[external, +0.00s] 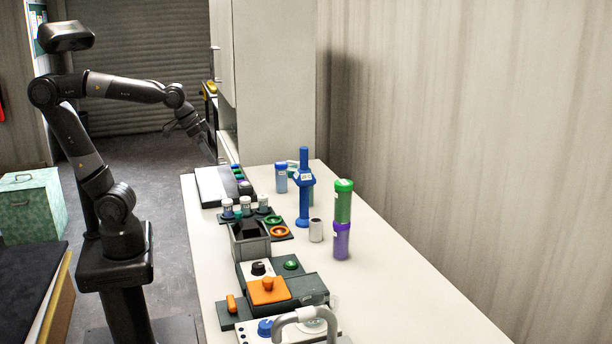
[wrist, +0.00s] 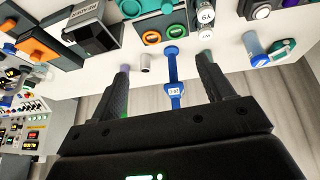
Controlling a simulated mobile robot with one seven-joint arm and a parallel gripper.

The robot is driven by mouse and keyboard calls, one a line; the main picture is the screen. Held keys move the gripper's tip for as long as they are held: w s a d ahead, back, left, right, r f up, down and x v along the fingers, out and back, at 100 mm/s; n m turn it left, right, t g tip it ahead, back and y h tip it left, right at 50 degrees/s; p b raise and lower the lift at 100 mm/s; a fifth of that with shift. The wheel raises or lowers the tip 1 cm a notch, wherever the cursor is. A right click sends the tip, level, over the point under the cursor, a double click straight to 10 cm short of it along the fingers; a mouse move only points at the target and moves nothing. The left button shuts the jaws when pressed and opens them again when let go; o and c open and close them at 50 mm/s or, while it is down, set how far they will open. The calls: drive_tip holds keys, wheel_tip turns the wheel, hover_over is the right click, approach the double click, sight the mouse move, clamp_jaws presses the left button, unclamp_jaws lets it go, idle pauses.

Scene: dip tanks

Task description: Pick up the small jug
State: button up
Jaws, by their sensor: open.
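My gripper (external: 204,146) is open and empty, high above the far left end of the white table. In the wrist view my gripper (wrist: 165,64) has its two dark fingers spread apart, with a blue post-like thing (wrist: 173,70) showing between them. No thing is plainly a small jug. A teal, rounded thing (wrist: 283,48) at the right of the wrist view may be it; in the external view a bit of teal (external: 293,170) shows beside a blue jar (external: 281,180). A small silver cup (external: 315,231) stands near the blue post (external: 304,190).
Green (external: 343,203) and purple (external: 341,243) canisters stand on the table (external: 410,305), right of the post. Switch boxes with an orange button (external: 268,285), a dark tank (external: 249,242) and several small jars line the near side. A cabinet (external: 275,90) stands behind. The table's front right is clear.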

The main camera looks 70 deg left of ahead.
drive_tip(key=w+d+r, duration=0.1)
drive_tip(key=w+d, duration=0.9)
drive_tip(key=m, duration=0.3)
approach(321, 308)
drive_tip(key=a, duration=0.3)
drive_tip(key=shift+g, duration=0.4)
drive_tip(key=x, duration=1.1)
drive_tip(key=shift+s+d+f, duration=0.1)
drive_tip(key=shift+d+f, duration=0.2)
drive_tip(key=shift+f, duration=0.1)
drive_tip(key=shift+c, duration=0.3)
drive_tip(key=c, duration=1)
drive_tip(key=shift+r, duration=0.1)
drive_tip(key=shift+c, duration=0.2)
